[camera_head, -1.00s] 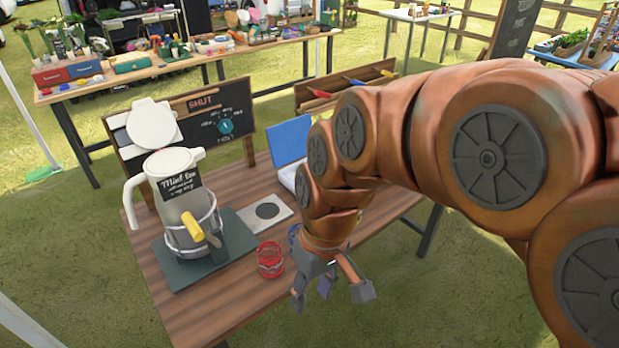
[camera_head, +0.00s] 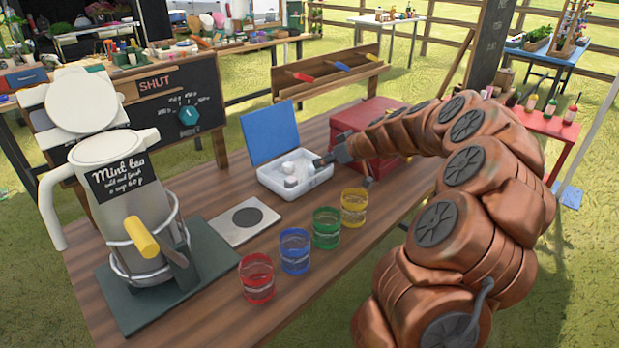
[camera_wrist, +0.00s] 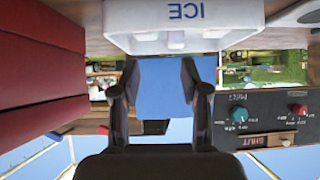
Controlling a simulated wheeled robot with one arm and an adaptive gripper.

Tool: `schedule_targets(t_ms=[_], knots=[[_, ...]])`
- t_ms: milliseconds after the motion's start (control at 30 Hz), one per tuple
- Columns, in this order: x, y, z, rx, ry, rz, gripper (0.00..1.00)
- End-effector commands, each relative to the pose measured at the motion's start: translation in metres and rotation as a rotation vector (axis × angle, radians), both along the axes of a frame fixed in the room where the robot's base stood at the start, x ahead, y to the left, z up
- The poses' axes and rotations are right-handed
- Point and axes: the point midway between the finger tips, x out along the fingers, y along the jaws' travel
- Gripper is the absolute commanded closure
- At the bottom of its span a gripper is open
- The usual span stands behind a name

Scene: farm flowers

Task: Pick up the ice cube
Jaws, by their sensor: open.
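A white ice tray (camera_head: 318,187) with a raised blue lid (camera_head: 270,133) sits on the wooden table. My gripper (camera_head: 328,160) reaches in from the right at the tray's right rim, pointing left toward the cubes. In the wrist view, the two fingers (camera_wrist: 159,75) are apart with nothing between them. The tray's front, marked ICE upside down (camera_wrist: 150,42), is at the top of that view, and the blue lid (camera_wrist: 163,92) shows between the fingers.
Red (camera_head: 257,280), blue (camera_head: 295,251), green (camera_head: 326,229) and yellow (camera_head: 354,208) cups stand in front of the tray. A scale (camera_head: 245,222) and mint tea jug (camera_head: 120,195) are left. A red box (camera_head: 372,150) is close behind my arm.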

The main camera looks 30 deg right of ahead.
Motion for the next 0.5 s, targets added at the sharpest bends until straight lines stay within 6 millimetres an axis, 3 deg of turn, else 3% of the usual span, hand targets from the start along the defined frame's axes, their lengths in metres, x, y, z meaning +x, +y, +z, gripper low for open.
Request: schedule_targets(t_ms=[33, 500], knots=[[0.0, -0.015, -0.012, -0.008, -0.009, -0.02, 0.55], [0.021, -0.009, -0.033, -0.013, -0.009, -0.014, 0.55]])
